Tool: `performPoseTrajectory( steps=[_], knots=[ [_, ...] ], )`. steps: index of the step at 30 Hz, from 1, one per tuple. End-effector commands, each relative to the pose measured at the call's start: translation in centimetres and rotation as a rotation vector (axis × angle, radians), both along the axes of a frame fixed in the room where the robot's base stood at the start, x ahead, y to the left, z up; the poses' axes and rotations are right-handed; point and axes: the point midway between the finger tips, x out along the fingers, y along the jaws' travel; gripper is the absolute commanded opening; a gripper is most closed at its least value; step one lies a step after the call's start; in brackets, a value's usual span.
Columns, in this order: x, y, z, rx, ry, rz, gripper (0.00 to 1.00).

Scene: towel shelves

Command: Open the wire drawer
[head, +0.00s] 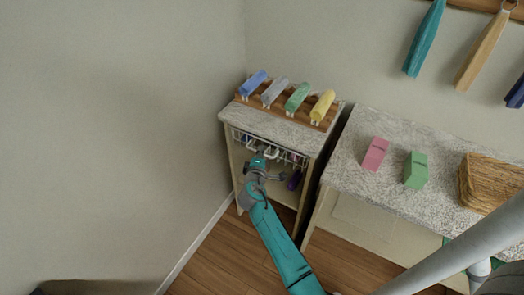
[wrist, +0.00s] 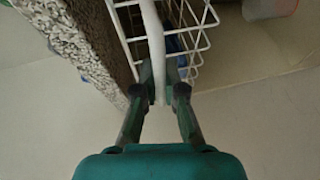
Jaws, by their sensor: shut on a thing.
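The white wire drawer (head: 291,157) sits under the speckled top of the small cabinet at the room's corner. My gripper (head: 266,156) is at the drawer's front. In the wrist view my gripper (wrist: 161,97) has its two fingers on either side of a white bar, the drawer's handle (wrist: 156,50), and is shut on it. The wire drawer (wrist: 188,40) shows just behind the handle, with something blue inside. In the head view my wrist and arm hide part of the drawer front. How far the drawer stands out is hard to tell.
A wooden rack with several rolled towels (head: 296,98) is on the cabinet top (head: 270,125). To the right, a counter (head: 350,165) holds pink and green blocks and a wicker basket (head: 488,183). The wall is close on the left.

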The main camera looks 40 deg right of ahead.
Motion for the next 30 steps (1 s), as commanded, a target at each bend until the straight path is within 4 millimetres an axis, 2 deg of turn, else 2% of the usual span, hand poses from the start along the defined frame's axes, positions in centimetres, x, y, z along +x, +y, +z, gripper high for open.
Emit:
performPoseTrajectory(
  steps=[5, 18, 24, 30],
  knots=[
    [-1.1, 3.3, -0.1, 0.0, 0.002, 0.007, 0.0],
    [-4.8, 13.6, -0.1, 0.0, 0.002, 0.008, 0.0],
    [-6.1, 16.9, -0.1, 0.001, 0.002, 0.006, 0.0],
    [-6.8, 18.7, -0.1, 0.0, 0.001, 0.003, 0.0]
  ],
)
